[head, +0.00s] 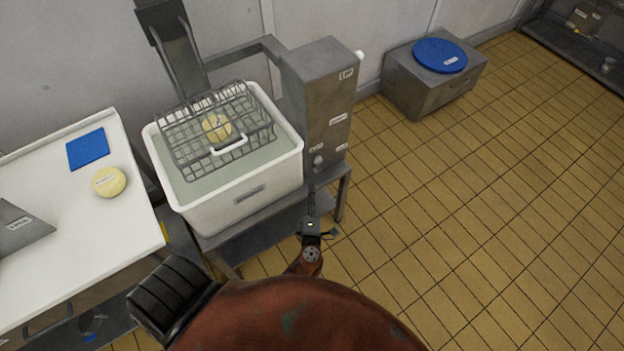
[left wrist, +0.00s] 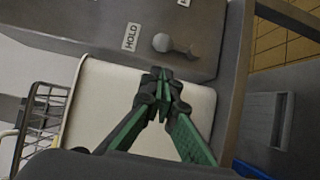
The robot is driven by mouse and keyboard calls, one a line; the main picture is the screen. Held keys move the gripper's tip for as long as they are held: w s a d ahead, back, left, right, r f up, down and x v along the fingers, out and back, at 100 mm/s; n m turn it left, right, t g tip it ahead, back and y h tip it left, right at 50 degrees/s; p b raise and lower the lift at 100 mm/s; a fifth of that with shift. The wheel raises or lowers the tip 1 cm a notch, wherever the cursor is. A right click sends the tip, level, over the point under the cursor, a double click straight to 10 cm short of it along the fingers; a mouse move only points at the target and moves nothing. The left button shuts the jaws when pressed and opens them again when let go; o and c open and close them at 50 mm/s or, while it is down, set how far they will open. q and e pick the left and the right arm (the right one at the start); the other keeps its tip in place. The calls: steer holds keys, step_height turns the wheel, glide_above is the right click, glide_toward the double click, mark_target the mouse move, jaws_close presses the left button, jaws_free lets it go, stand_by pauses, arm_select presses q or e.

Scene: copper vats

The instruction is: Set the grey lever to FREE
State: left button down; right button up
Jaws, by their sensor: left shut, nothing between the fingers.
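The grey lever (head: 318,161) is a small round-ended knob low on the front of the grey metal post (head: 323,88). In the left wrist view the lever (left wrist: 163,42) lies close to a label reading HOLD (left wrist: 131,37); a second label is cut off at the top edge. No FREE label is readable. My left gripper (head: 312,192) is just below the lever in the head view. In the left wrist view its green-sided fingers (left wrist: 163,76) are together and empty, with the tips apart from the lever. My right gripper is not in view.
A white tub (head: 243,215) of liquid stands left of the post, with a wire basket (head: 180,150) holding a pale cheese (head: 216,127).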

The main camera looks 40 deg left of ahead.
mark_target(318, 163)
arm_select(q)
steer(key=b+x, duration=0.1)
steer(key=x, duration=0.8)
steer(key=shift+w+a, duration=0.1)
steer(key=shift+a, duration=0.05)
